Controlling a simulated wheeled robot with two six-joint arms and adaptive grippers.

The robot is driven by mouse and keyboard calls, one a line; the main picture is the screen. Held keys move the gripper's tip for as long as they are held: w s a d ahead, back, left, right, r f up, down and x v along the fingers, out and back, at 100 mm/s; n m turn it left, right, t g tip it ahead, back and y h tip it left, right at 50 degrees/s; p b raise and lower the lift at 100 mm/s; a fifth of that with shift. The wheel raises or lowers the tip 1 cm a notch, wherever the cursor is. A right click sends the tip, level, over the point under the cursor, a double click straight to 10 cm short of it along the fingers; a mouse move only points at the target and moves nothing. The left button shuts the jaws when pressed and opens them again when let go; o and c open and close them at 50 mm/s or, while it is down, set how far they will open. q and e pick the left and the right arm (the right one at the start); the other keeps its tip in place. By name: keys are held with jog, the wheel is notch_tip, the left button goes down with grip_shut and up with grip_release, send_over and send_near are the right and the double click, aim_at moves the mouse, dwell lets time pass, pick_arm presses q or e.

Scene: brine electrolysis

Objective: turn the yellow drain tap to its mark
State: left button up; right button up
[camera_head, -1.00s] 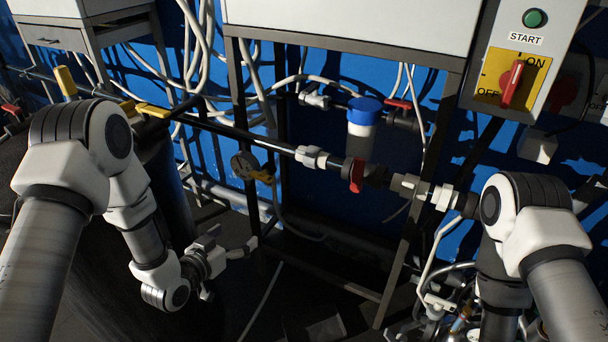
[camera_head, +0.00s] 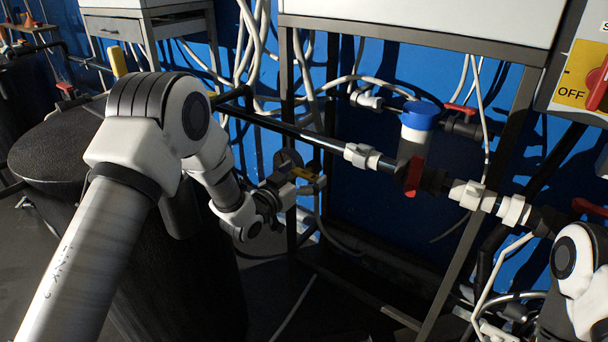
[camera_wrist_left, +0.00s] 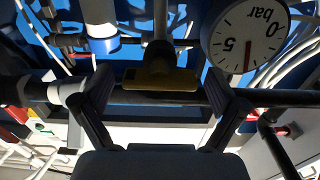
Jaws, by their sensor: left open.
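The yellow drain tap (camera_head: 302,173) hangs low behind the black pipe in the head view, partly hidden by my left gripper (camera_head: 306,183). In the left wrist view, its yellow handle (camera_wrist_left: 160,79) lies crosswise under a dark stem. My left gripper (camera_wrist_left: 162,90) is open there, with one finger on each side of the handle. Gaps show beside the handle; contact cannot be told. The mark cannot be made out. My right arm enters at the lower right of the head view; its gripper is out of view.
A pressure gauge (camera_wrist_left: 245,38) is close to the tap. A black pipe (camera_head: 275,125) with a red-handled valve (camera_head: 413,176) runs above. A blue-capped filter (camera_head: 420,115) and frame leg (camera_head: 490,185) stand right. A dark barrel (camera_head: 55,155) stands left.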

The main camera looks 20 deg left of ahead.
pick_arm(q)
jog(key=c, duration=1.1)
jog(key=shift+c, duration=0.2)
jog(key=shift+r+n, duration=0.1)
jog(key=shift+n, duration=0.3)
jog(key=n+p, duration=0.2)
jog(key=n, duration=0.1)
jog(key=shift+n, duration=0.3)
jog(key=n+p, duration=0.1)
jog(key=n, duration=0.3)
jog(key=shift+a, duration=0.15)
jog(key=n+p, duration=0.1)
jog(key=n, duration=0.4)
jog(key=shift+p, duration=0.35)
jog(key=shift+f+n+p, duration=0.2)
jog(key=shift+n+p, duration=0.3)
jog(key=shift+n, duration=1.8)
